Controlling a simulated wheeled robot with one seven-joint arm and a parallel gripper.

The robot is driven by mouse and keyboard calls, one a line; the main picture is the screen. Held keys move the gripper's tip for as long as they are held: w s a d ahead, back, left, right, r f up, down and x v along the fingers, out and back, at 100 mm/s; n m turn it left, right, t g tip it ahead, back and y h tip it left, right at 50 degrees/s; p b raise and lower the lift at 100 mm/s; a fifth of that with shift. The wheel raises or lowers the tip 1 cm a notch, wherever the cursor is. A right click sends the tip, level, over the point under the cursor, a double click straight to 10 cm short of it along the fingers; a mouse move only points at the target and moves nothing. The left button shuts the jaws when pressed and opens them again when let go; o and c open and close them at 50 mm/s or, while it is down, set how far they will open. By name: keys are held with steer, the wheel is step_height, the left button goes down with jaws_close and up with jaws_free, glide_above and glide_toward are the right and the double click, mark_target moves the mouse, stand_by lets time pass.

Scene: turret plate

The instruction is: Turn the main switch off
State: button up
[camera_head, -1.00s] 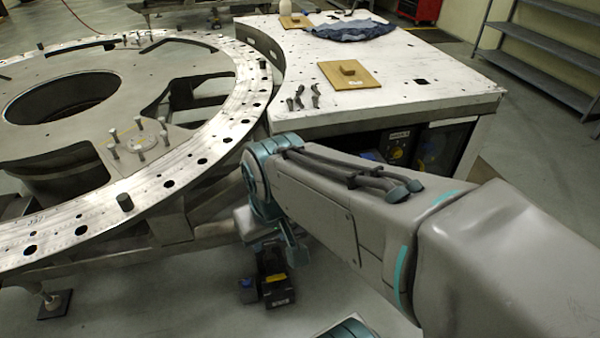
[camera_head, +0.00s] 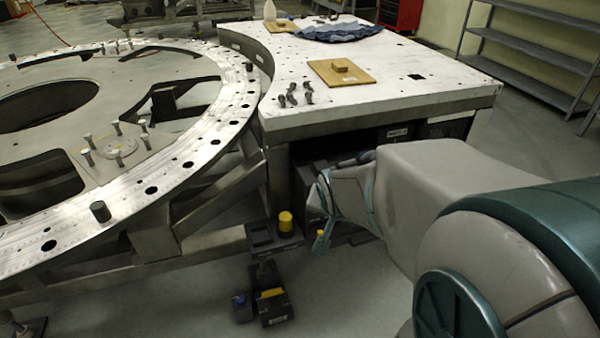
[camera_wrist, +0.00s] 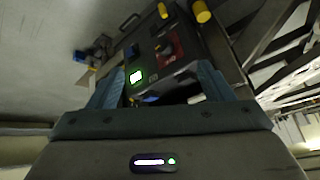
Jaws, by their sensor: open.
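In the wrist view a dark control box fills the space ahead of my gripper (camera_wrist: 161,72). A red plate with a dark knob, which looks like the main switch (camera_wrist: 167,48), is on its face, a little beyond the fingertips. The knob's setting is too small to read. A green-lit display (camera_wrist: 136,77) is beside it, close to the left finger. My gripper is open, with a finger on each side and nothing seen held between them. In the head view my arm reaches under the white table (camera_head: 375,105) and hides the switch; the fingers are not clear there.
Yellow-capped parts (camera_wrist: 201,12) stand by the box in the wrist view. In the head view a yellow-topped device (camera_head: 285,223) stands left of my arm, near the large metal ring (camera_head: 185,160). Black and blue items (camera_head: 270,300) are below it. A shelf (camera_head: 530,45) stands at right.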

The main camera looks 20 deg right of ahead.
steer(key=w+d+f+m+t+y+b, duration=0.1)
steer(key=w+d+f+m+t+b, duration=0.25)
steer(key=f+m+b, duration=0.45)
steer(key=w+d+f+m+t+y+b, duration=0.1)
steer(key=w+d+f+m+t+b, duration=0.3)
steer(key=f+b, duration=0.4)
steer(key=w+d+f+m+t+y+b, duration=0.15)
steer(key=d+f+m+t+b, duration=0.25)
steer(key=f+m+b, duration=0.45)
steer(key=w+b, duration=0.2)
steer(key=w, duration=1.1)
steer(key=shift+w+a+f+n+h, duration=0.25)
steer(key=shift+w+f+n+h, duration=0.05)
steer(key=shift+w+n+h, duration=0.15)
steer(key=c, duration=1)
